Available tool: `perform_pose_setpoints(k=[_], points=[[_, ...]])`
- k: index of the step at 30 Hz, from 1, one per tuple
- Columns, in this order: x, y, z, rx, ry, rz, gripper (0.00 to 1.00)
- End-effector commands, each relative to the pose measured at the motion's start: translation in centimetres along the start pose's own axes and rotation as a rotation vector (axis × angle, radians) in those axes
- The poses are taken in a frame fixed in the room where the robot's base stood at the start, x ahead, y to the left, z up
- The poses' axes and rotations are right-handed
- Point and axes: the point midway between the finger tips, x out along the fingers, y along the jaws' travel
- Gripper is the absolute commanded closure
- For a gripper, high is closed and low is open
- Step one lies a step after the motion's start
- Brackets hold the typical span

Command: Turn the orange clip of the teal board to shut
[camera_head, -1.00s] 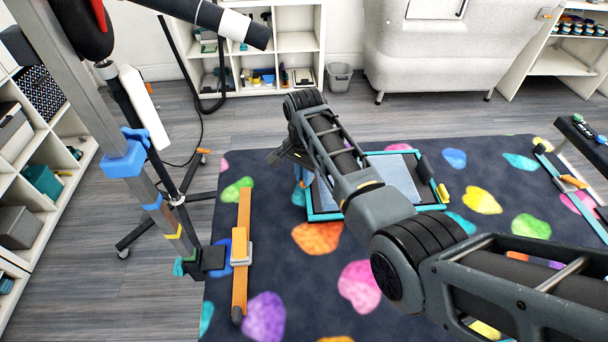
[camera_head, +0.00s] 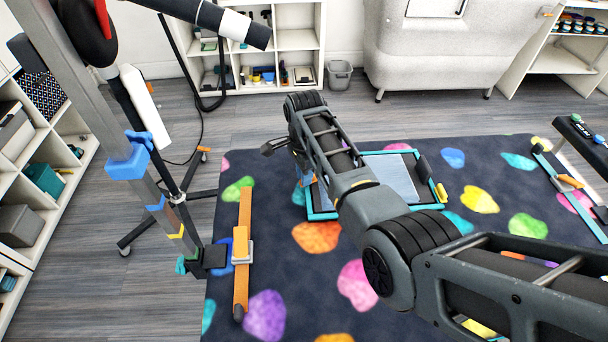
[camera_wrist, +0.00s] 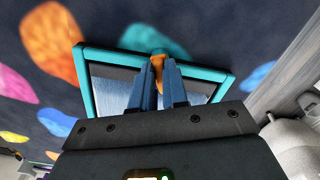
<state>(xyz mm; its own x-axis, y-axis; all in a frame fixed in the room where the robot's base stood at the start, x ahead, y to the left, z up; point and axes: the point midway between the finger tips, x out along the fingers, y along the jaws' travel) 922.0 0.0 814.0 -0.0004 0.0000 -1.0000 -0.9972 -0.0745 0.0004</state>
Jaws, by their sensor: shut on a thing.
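The teal board (camera_head: 425,208) lies on the dark rug, a teal frame around a pale grey panel; my arm covers part of it in the head view. In the wrist view its teal rim (camera_wrist: 91,90) runs across and down both sides. The orange clip (camera_wrist: 158,58) sits at the middle of the rim and reaches inward between my blue fingers. My gripper (camera_wrist: 158,68) is shut on the clip, its fingers pointing to the rim. In the head view, my arm mostly hides the fingers and clip. The clip's exact angle is hard to tell.
A yellow piece (camera_head: 441,193) sits on the board's right edge. An orange bar with a sliding block (camera_head: 241,245) lies left on the rug (camera_head: 290,290). A metal stand with a blue clamp (camera_head: 128,165) rises at the left. Another teal-edged board (camera_head: 555,170) is at the right.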

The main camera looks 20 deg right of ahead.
Motion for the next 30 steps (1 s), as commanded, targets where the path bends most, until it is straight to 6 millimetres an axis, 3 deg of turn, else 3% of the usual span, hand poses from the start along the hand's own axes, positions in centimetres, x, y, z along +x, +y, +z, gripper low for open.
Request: perform_pose_setpoints(k=[11, 20, 30], points=[[-0.03, -0.02, 0.06, 0.062, -0.001, 0.000, 1.00], [-0.06, -0.05, 0.08, 0.291, -0.001, -0.001, 1.00], [-0.08, -0.05, 0.07, 0.331, -0.002, -0.001, 1.00]])
